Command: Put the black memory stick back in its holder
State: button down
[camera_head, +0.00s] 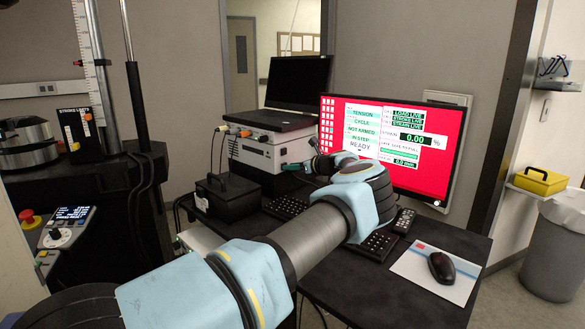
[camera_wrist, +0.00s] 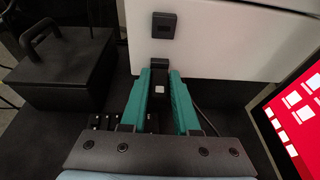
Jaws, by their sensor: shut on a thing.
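The black memory stick (camera_wrist: 159,70) is between the teal fingers of my gripper (camera_wrist: 160,84) in the wrist view, and the fingers are shut on it. Its dark end points towards a white panel, and a small pale square shows on it. A small black square fitting (camera_wrist: 163,25) with a dark recess sits on that panel, straight ahead of the stick and apart from it. It looks like the holder. In the head view my gripper (camera_head: 296,166) is in front of the light-coloured instrument box (camera_head: 255,151); the stick is too small to make out there.
A black box with a handle (camera_wrist: 62,66) stands left of my gripper. The red-screened monitor (camera_head: 385,145) is close on the right. A keyboard (camera_head: 287,206) lies below. A mouse (camera_head: 441,268) on a pad and a remote (camera_head: 404,220) are at the desk's right.

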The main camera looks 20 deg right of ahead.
jog(key=shift+s+d, duration=0.4)
jog(key=shift+s, duration=0.15)
dwell(0.5)
jog(key=shift+s+d+p, duration=0.25)
jog(key=shift+s+d, duration=0.3)
jog(key=shift+s, duration=0.3)
jog(key=shift+s+d+p, duration=0.25)
jog(key=shift+s+d, duration=0.3)
jog(key=shift+s, duration=0.3)
